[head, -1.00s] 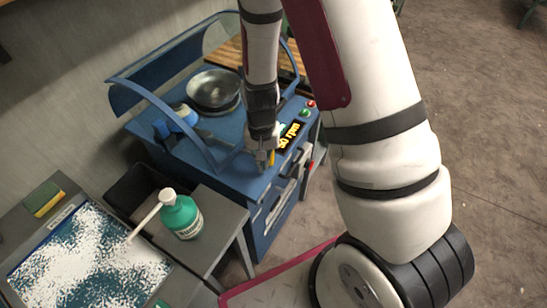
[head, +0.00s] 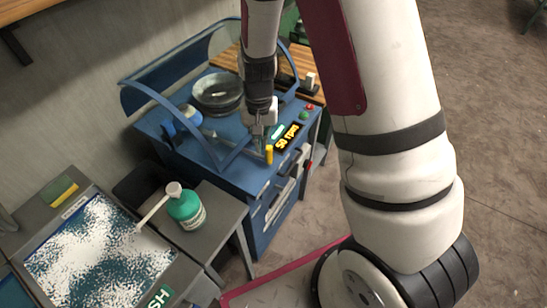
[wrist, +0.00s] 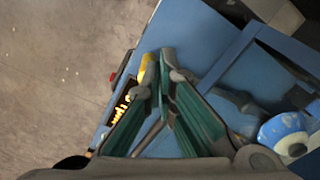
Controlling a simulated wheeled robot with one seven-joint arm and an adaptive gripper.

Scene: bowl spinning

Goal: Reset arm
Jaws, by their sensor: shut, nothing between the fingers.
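My arm reaches down from the top of the head view, with my gripper (head: 258,140) low over the front of the blue machine (head: 240,178). In the wrist view my gripper (wrist: 167,55) has its fingertips close together with nothing between them. A yellow knob or lever (head: 269,154) stands just beside the fingers; it also shows in the wrist view (wrist: 148,68). A display (head: 289,137) near it reads "50 rpm". A metal bowl (head: 218,93) sits on the machine behind the blue frame. I cannot tell whether my fingers touch the yellow part.
A blue-and-white round object (head: 190,113) lies near the bowl, also in the wrist view (wrist: 284,130). A green bottle (head: 186,211) and a speckled tray (head: 95,262) stand at lower left. Blue frame bars (head: 200,140) rise close to my gripper. Red and green buttons (head: 308,107) sit right of the display.

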